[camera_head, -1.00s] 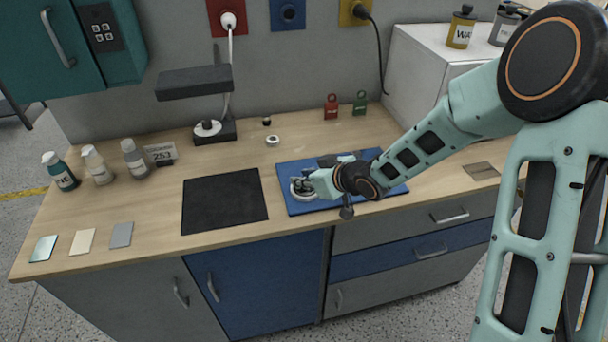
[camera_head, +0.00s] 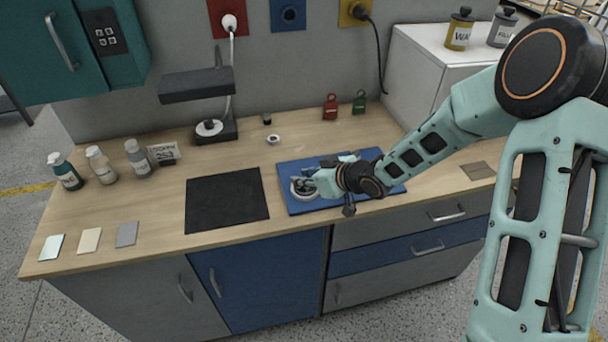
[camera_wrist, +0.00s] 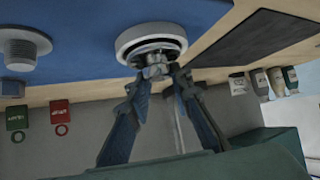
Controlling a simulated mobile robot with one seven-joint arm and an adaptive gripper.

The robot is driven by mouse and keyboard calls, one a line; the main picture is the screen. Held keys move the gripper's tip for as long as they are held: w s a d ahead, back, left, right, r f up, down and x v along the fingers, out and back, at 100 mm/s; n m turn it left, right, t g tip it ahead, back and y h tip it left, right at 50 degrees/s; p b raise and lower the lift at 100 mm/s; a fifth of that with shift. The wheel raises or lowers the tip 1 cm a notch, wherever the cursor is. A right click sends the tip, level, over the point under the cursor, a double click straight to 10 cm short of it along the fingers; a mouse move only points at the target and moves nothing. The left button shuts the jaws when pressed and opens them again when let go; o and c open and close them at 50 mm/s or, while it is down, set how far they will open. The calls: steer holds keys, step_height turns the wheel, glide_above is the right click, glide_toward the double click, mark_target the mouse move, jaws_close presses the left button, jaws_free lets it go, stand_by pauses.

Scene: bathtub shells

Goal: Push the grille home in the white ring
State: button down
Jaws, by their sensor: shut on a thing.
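The white ring (camera_head: 298,193) lies on the blue mat (camera_head: 300,208), near its left end. It also shows at the top of the wrist view (camera_wrist: 124,44). A dark grille (camera_wrist: 150,47) shows inside the ring's opening, with a grey metal knob (camera_wrist: 154,70) standing out from it. My gripper (camera_wrist: 160,76) has its fingertips closed at this knob. In the head view my gripper (camera_head: 318,183) is right over the ring and hides part of it. I cannot tell how deep or how level the grille sits in the ring.
A grey threaded part (camera_wrist: 20,50) stands on the mat beside the ring. A black mat (camera_head: 227,200) lies to the left. Several bottles (camera_head: 101,165) stand far left.

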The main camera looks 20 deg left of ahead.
steer(key=shift+g+p, duration=0.3)
steer(key=shift+p, duration=0.85)
stand_by(0.9)
steer(key=shift+f+b, duration=0.35)
steer(key=c, duration=1.7)
jaws_free()
steer(key=shift+o, duration=0.2)
steer(key=shift+d, duration=0.1)
steer(key=v, duration=1.2)
